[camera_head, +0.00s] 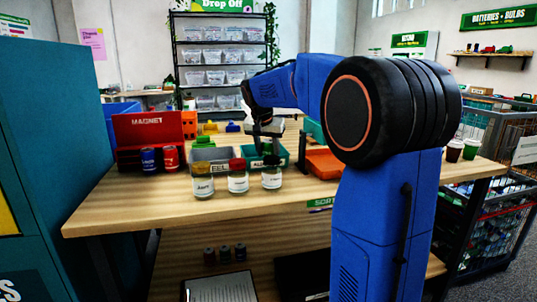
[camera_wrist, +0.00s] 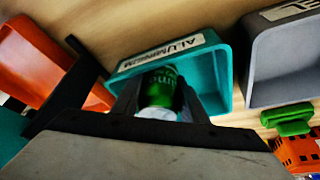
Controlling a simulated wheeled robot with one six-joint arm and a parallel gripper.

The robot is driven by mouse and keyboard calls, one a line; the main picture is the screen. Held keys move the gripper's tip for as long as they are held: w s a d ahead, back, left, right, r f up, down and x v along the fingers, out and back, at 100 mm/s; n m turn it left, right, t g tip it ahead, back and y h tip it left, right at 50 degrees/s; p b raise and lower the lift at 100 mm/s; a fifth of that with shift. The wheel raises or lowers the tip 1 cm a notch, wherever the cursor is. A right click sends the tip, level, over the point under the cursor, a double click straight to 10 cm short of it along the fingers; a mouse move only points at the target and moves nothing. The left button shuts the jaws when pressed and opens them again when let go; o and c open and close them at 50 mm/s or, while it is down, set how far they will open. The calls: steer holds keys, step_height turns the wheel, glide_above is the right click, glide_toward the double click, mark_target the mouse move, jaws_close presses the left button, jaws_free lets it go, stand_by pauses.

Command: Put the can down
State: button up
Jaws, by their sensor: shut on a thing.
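My gripper (camera_wrist: 158,98) is shut on a green can (camera_wrist: 160,88) in the wrist view, with one dark finger on each side of it. The can's pale end faces the camera. Behind the can is the teal bin (camera_wrist: 213,80) labelled ALUMINUM; the can appears over its opening, and its height above the floor of the bin is hard to tell. In the head view my gripper (camera_head: 266,143) points down over the teal bin (camera_head: 282,162) on the wooden table. The can is hard to make out there.
The grey bin (camera_head: 198,155) stands left of the teal bin, an orange tray (camera_head: 325,163) right. Three lidded jars (camera_head: 237,183) stand in front. A blue can (camera_head: 149,159) and a red can (camera_head: 170,158) stand by the red MAGNET box (camera_head: 147,127). The table's front left is clear.

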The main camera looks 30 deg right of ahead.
steer(key=shift+f, duration=0.35)
steer(key=shift+f, duration=0.15)
steer(key=o, duration=0.7)
steer(key=shift+f, duration=0.1)
steer(key=shift+r, duration=0.35)
steer(key=v, duration=1.2)
steer(key=shift+r, duration=0.4)
